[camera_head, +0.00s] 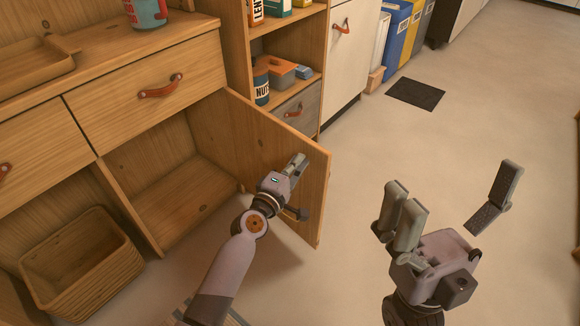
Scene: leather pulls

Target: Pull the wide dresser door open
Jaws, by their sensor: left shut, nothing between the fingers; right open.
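The wide wooden dresser (150,72) stands at the left. Its door (262,130) stands swung out from the cabinet, showing the empty compartment (180,200) behind it. My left gripper (298,162) is shut and empty, in front of the inner face of the open door near its free edge. I cannot tell whether it touches the door. The door's outer face and any pull on it are hidden. My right gripper (448,208) is open and empty over the floor, right of the door and apart from it.
Above the compartment is a closed drawer with a leather pull (160,87). A woven basket (80,262) sits in the lower left. Shelves with jars and boxes (275,72) stand behind the door. A dark mat (415,93) lies on open floor.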

